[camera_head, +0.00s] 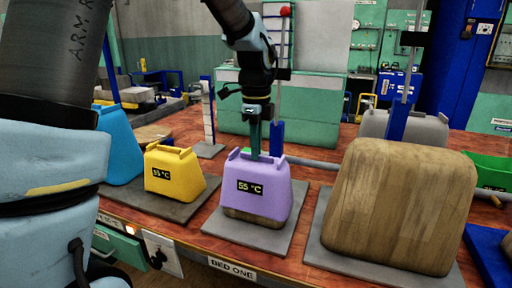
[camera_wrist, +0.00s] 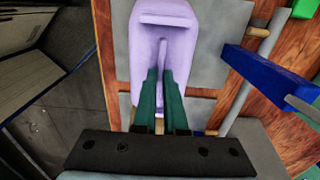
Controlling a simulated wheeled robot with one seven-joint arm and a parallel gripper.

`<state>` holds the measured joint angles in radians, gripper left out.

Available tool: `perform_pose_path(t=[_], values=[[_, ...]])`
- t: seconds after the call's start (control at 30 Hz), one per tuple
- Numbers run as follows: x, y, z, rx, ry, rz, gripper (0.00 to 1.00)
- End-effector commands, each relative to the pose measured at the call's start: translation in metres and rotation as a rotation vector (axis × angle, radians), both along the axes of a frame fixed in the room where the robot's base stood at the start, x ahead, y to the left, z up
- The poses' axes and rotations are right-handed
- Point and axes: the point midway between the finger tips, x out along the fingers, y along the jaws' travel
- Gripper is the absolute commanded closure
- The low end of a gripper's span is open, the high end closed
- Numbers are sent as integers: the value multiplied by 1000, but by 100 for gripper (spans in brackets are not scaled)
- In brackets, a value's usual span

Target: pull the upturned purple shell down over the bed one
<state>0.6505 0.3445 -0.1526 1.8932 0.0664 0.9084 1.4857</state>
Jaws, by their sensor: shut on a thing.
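The purple shell (camera_head: 257,191), marked 55 °C, stands open side down over a wooden block (camera_head: 252,218) on the grey plate (camera_head: 221,227) behind the BED ONE label (camera_head: 232,268). A strip of wood shows below its lower edge. My gripper (camera_head: 255,152) reaches down from above to the shell's top. In the wrist view my gripper (camera_wrist: 161,85) has its green fingers close together on the shell's top (camera_wrist: 163,20), shut on it. The exact grip point is partly hidden by the fingers.
A yellow shell (camera_head: 172,175) and a blue shell (camera_head: 121,143) stand to the left. A large bare wooden block (camera_head: 398,205) stands on a plate to the right. A grey shell (camera_head: 404,126) is behind it. A blue post (camera_head: 276,138) rises behind the purple shell.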

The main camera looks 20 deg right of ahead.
Motion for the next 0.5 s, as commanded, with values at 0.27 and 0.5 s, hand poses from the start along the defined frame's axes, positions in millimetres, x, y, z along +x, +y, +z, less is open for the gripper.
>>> perform_pose_path(t=[0.27,0.5], values=[[0,0,-4,0,0,0,100],[0,0,-4,0,0,0,64]])
